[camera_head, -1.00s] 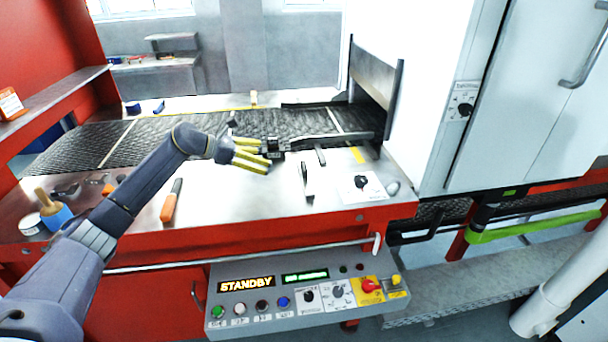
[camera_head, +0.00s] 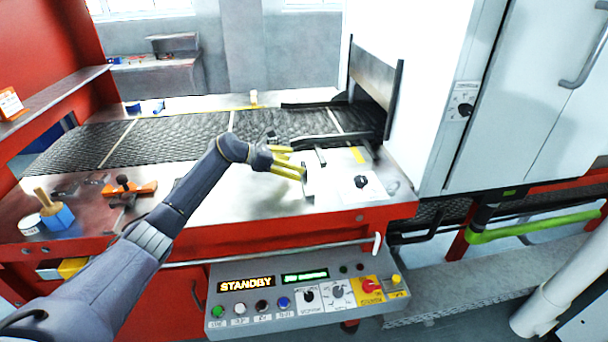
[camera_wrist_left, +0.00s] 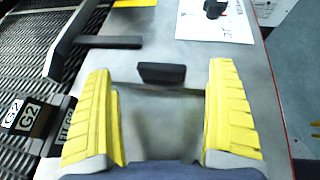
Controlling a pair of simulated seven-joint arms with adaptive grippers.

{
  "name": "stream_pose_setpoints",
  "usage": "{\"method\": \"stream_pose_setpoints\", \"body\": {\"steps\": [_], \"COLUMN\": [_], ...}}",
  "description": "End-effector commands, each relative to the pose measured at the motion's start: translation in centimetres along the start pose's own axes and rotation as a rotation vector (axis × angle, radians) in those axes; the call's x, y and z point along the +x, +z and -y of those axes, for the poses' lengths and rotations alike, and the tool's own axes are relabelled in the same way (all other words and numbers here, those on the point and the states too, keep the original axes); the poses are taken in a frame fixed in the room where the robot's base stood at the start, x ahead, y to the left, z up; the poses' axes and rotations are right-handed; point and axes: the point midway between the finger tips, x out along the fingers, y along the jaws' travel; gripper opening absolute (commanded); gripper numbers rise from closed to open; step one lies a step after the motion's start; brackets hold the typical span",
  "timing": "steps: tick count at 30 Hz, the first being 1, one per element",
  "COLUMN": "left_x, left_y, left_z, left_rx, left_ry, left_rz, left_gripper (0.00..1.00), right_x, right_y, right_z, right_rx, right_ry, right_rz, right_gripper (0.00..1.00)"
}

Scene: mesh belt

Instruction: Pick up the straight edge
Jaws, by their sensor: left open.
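The straight edge (camera_head: 308,180) seems to be the thin pale piece with a dark grip on the metal table top, near its front edge. In the left wrist view its dark grip (camera_wrist_left: 162,73) lies ahead between the fingers, with a thin grey edge below it. My left gripper (camera_head: 297,164) has yellow ribbed fingers. It is open and empty, just left of the straight edge in the head view, and partly overlaps it. I cannot tell whether they touch. My right gripper is not in view.
The dark mesh belt (camera_head: 180,138) runs behind the table top, with a dark guide bar (camera_head: 330,136) at the oven mouth. A label card with a knob (camera_head: 361,186) is to the right. A blue cup (camera_head: 57,217) and an orange tool (camera_head: 138,190) are at left.

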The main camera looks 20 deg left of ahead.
Motion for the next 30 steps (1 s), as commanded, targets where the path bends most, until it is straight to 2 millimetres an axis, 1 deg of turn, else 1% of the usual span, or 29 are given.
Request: {"method": "stream_pose_setpoints", "body": {"steps": [1,3,9,13,20,23,30], "left_x": [0.8,1.7,3.5,4.1,4.1,4.1,4.1], "left_y": [0.1,0.1,0.0,0.0,-0.1,-0.1,-0.1], "left_z": [0.2,0.2,0.1,0.1,0.1,0.1,0.1], "left_rx": [-0.003,-0.001,-0.002,0.0,0.001,0.0,0.0], "left_ry": [-0.003,-0.003,-0.001,-0.001,-0.001,-0.001,-0.001], "left_rz": [0.003,0.003,0.002,0.002,0.001,0.001,0.001], "left_gripper": [0.9,0.9,0.9,0.9,0.9,0.81,0.53], "right_x": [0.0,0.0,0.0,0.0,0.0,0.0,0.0], "right_y": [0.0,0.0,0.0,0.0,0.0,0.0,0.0], "right_z": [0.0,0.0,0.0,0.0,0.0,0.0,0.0], "right_rx": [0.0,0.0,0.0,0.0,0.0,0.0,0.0], "right_ry": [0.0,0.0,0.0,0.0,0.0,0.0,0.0], "right_rz": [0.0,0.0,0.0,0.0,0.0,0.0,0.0], "right_gripper": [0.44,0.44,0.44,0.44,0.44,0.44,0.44]}}
